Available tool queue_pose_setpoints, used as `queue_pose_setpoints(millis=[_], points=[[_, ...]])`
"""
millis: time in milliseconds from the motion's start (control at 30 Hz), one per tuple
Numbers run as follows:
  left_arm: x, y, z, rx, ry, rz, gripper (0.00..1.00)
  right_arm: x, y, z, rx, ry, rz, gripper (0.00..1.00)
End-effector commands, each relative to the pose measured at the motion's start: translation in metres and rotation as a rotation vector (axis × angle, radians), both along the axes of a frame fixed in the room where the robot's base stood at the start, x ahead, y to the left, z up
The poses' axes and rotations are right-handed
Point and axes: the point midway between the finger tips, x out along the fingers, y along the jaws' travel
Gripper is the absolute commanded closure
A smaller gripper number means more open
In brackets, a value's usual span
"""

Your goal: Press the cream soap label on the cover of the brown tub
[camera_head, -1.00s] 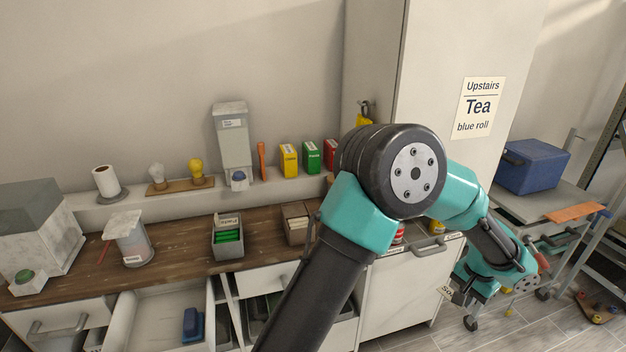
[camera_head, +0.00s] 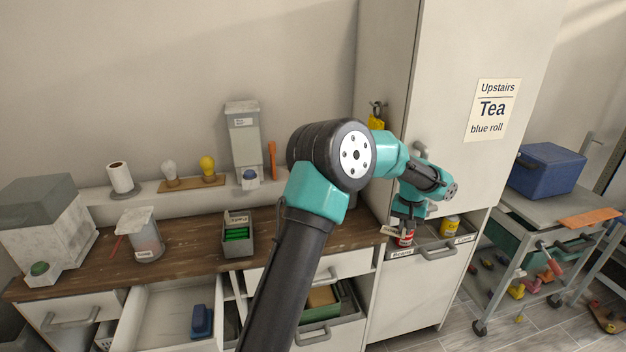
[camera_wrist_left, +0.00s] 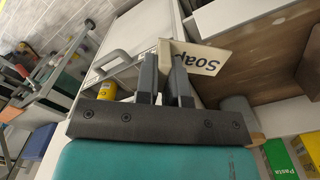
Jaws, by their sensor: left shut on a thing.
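My left gripper (camera_wrist_left: 165,65) is shut on the cream soap label (camera_wrist_left: 201,58), a flat card with dark "Soap" lettering, held tilted between the fingertips. In the head view my left gripper (camera_head: 398,228) is small, above the open drawer at the tall cabinet, and the label (camera_head: 389,231) shows at its left side by the worktop's right end. I cannot make out the brown tub or its cover in either view. My right gripper is not in view.
The open cabinet drawer (camera_head: 437,252) holds a red can (camera_head: 405,239) and a yellow tin (camera_head: 450,226). The brown worktop (camera_head: 190,252) carries a grey box (camera_head: 238,246) and a canister (camera_head: 146,240). A trolley with a blue box (camera_head: 546,172) stands right.

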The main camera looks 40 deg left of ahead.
Motion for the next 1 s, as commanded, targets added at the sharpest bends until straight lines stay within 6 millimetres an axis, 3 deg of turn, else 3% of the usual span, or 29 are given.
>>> queue_pose_setpoints(millis=[33, 267, 600, 800, 1000], points=[[0.001, 0.026, 0.004, -0.001, -0.001, 0.055, 1.0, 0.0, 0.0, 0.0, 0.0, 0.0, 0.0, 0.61], [-0.008, 0.131, 0.023, 0.001, 0.001, 0.283, 1.0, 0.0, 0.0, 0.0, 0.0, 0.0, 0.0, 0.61], [-0.051, 0.272, 0.052, 0.008, 0.004, 0.596, 1.0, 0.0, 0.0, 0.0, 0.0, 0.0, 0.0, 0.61], [-0.071, 0.312, 0.063, 0.011, 0.005, 0.691, 1.0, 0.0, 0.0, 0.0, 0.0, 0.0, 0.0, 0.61], [-0.074, 0.318, 0.064, 0.011, 0.005, 0.705, 1.0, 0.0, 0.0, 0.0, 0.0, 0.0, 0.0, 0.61]])
